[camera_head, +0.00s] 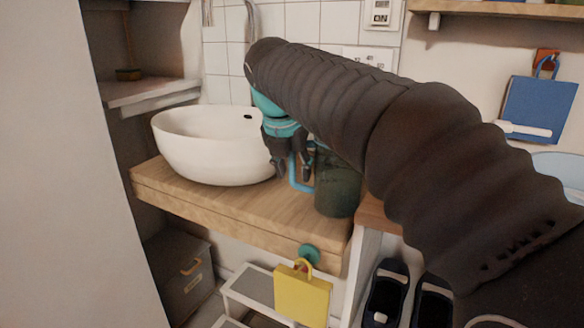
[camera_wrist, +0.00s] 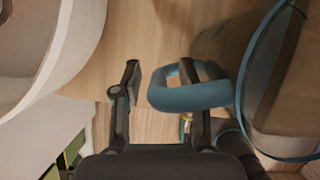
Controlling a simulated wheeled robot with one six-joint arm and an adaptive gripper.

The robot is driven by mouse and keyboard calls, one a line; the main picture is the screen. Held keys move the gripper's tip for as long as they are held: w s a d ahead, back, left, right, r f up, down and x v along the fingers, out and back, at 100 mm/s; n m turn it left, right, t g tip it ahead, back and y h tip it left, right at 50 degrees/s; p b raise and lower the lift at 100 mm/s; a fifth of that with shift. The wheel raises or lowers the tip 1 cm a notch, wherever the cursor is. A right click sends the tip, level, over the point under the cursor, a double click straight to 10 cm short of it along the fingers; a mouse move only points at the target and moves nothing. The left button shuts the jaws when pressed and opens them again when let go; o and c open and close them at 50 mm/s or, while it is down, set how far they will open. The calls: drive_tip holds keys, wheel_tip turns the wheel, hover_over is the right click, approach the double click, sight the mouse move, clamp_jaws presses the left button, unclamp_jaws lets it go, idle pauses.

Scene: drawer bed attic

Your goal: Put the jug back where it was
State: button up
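The jug (camera_head: 338,188) is dark green with a blue handle (camera_head: 297,174). It stands upright on the wooden counter, right of the white basin. In the wrist view the jug's body (camera_wrist: 288,85) and blue rim fill the right side, and its handle (camera_wrist: 192,96) reaches left. My gripper (camera_head: 290,172) is open beside the jug, on the handle side. In the wrist view my gripper (camera_wrist: 160,78) has its right fingertip at the handle's loop. The handle's outer part lies between the fingers, with a gap to the left finger. My arm hides some of the jug's top.
The white basin (camera_head: 205,145) stands close left of my gripper on the wooden counter (camera_head: 250,208). The counter's front left is clear. Below are a yellow bag (camera_head: 302,295) on a teal knob and a white step stool (camera_head: 248,287). A shelf (camera_head: 150,93) is at left.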

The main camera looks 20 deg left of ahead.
drive_tip(key=p+v, duration=0.2)
drive_tip(key=v, duration=1)
drive_tip(key=shift+p, duration=0.4)
